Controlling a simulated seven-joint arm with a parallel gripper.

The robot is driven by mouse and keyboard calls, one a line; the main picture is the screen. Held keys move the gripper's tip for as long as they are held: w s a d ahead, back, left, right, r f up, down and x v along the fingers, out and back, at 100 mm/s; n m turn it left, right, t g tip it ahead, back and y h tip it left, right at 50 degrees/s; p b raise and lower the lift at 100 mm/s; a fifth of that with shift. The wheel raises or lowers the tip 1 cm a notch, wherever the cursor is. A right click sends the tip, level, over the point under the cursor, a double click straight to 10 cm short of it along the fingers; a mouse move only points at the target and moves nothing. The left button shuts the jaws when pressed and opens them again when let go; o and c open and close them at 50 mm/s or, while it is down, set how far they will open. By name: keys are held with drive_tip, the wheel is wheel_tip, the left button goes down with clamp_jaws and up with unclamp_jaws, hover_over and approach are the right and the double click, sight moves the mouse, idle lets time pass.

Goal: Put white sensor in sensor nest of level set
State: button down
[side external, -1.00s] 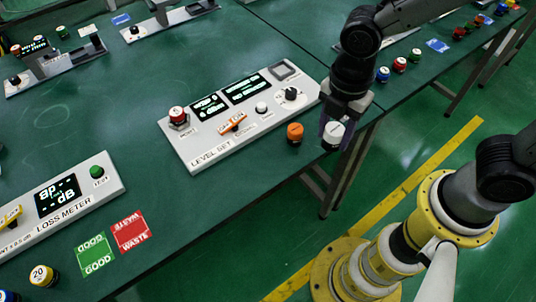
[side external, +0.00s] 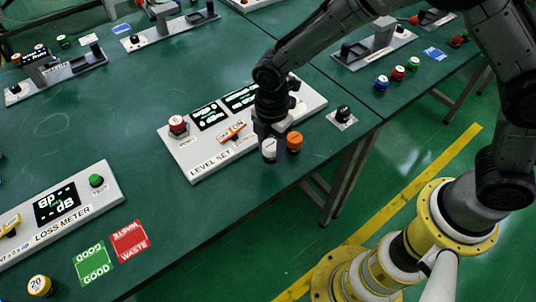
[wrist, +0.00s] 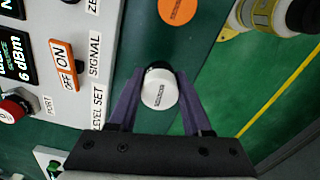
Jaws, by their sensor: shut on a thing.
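The white sensor (side external: 269,150) is a short cylinder with a white labelled cap and a dark lower part. It also shows in the wrist view (wrist: 159,92), between the purple fingers. My gripper (side external: 270,140) is shut on it, pointing down at the front edge of the level set panel (side external: 200,166). How high the sensor is above the table is hard to tell. The level set is a light box with two dark displays, a red-topped port and an orange switch (wrist: 64,66). Its sensor nest and knob are hidden behind my arm in the side view.
An orange-capped cylinder (side external: 295,141) stands just right of my gripper, close to it. A black knob on a small plate (side external: 342,115) is farther right. The loss meter (side external: 60,205) and the green and red cards are at left. The table's front edge is near.

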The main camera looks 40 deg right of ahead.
sight(268, 157)
drive_tip(key=shift+w+a+f, duration=0.15)
drive_tip(key=shift+w+f, duration=0.05)
drive_tip(key=shift+f, duration=0.75)
drive_tip(key=shift+w+a+f, duration=0.1)
drive_tip(key=shift+w+f, duration=0.1)
drive_tip(key=shift+f, duration=0.7)
drive_tip(key=shift+f, duration=0.15)
drive_tip(key=shift+c, duration=1.7)
unclamp_jaws()
drive_tip(key=shift+f, duration=0.1)
